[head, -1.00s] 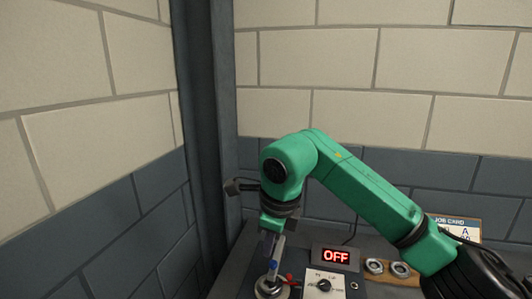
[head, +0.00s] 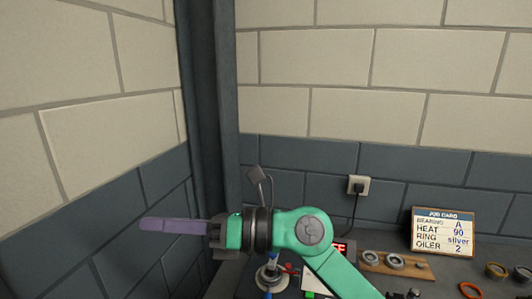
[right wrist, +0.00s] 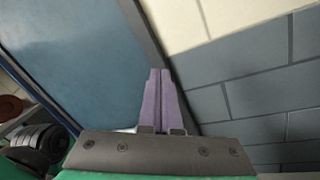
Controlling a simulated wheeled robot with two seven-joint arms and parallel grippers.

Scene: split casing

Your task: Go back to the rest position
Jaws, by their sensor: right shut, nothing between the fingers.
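My right gripper (head: 146,224) has long purple fingers and shows at the left of the head view. It points left, held level in front of the blue-grey lower wall. Its fingers are together with nothing between them. In the right wrist view the two purple fingers (right wrist: 160,72) also lie side by side, closed and empty. My green right arm reaches up from the bottom edge and bends left to the gripper. My left gripper is not in view.
Below my arm is a dark bench with a heater display (head: 343,249), partly hidden. A wooden rack (head: 397,264) holds metal rings. A job card (head: 443,232) stands behind, and an orange ring (head: 470,290) lies at right. Walls meet at a dark corner post (head: 208,120).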

